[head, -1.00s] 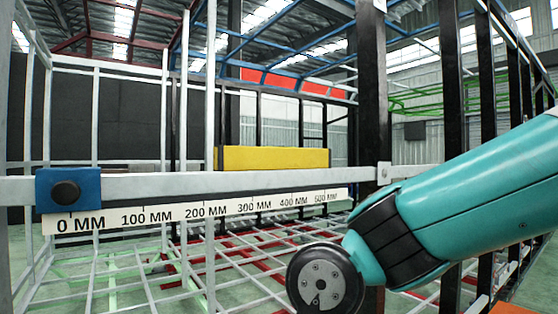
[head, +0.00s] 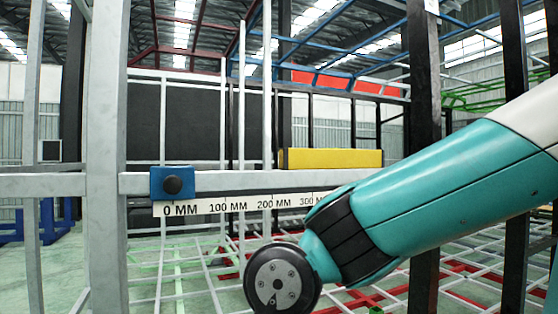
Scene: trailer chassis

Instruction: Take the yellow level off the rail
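The yellow level (head: 333,158) is a long yellow bar lying along the top of the grey horizontal rail (head: 235,181). It sits to the right of the blue block, over the right part of the ruler strip. My teal arm comes in from the right in front of the rail, and its round dark wrist joint shows low in the middle of the head view. My gripper is not in the picture. Nothing is seen touching the level.
A grey upright post (head: 108,150) stands left, a black post (head: 424,100) right.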

